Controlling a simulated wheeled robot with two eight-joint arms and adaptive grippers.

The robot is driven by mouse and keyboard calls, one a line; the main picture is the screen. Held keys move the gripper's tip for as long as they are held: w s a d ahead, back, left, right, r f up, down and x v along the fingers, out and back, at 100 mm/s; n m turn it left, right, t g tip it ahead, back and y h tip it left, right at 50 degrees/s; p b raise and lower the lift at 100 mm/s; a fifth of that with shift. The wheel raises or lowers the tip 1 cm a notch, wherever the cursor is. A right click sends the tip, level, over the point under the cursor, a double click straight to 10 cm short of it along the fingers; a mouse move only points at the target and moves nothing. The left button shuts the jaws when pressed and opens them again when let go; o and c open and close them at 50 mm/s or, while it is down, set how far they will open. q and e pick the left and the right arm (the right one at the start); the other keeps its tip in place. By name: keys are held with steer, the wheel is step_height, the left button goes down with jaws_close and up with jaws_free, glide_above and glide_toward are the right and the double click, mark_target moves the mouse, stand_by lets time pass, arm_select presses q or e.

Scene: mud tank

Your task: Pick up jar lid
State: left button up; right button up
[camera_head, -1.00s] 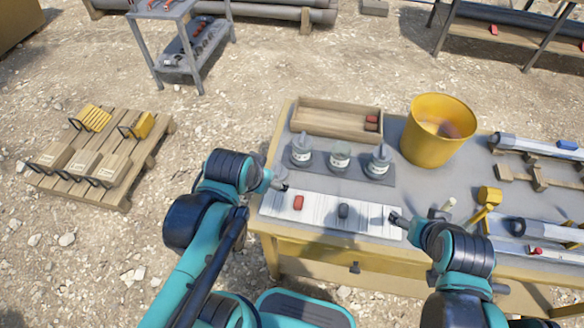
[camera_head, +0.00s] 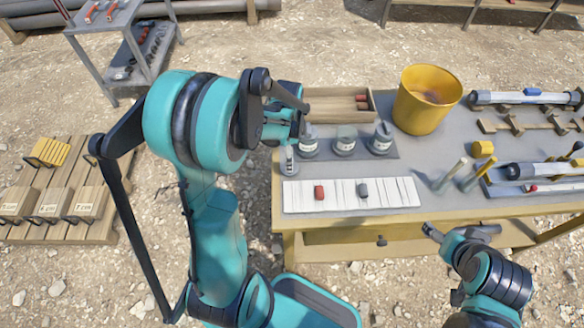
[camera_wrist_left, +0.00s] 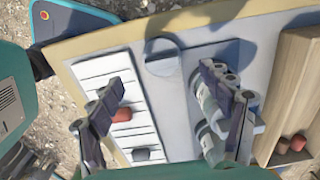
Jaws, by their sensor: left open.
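A round grey jar lid (camera_wrist_left: 162,57) lies flat on the table in the left wrist view, between the white striped board and the jars. My left gripper (camera_wrist_left: 164,80) is open above the table, one finger on each side of the lid's line, with nothing held. In the head view the left gripper (camera_head: 288,132) hangs over the table's left end, partly hidden by its arm; a grey shape beneath it (camera_head: 289,160) seems to be the lid. Several jars (camera_head: 345,142) stand to its right. My right gripper (camera_head: 432,230) is at the table's front edge; its jaws are too small to judge.
The white board (camera_head: 340,195) carries a red block (camera_head: 319,192) and a grey block (camera_head: 363,190). A wooden tray (camera_head: 325,92) is behind the jars, a yellow bucket (camera_head: 427,98) behind right. Tools and holders crowd the table's right side.

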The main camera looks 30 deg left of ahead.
arm_select(q)
steer(key=f+b, duration=0.2)
steer(key=f, duration=0.4)
steer(key=shift+w+f, duration=0.2)
steer(key=shift+r, duration=0.1)
steer(key=shift+c, duration=1.3)
steer(key=c, duration=0.8)
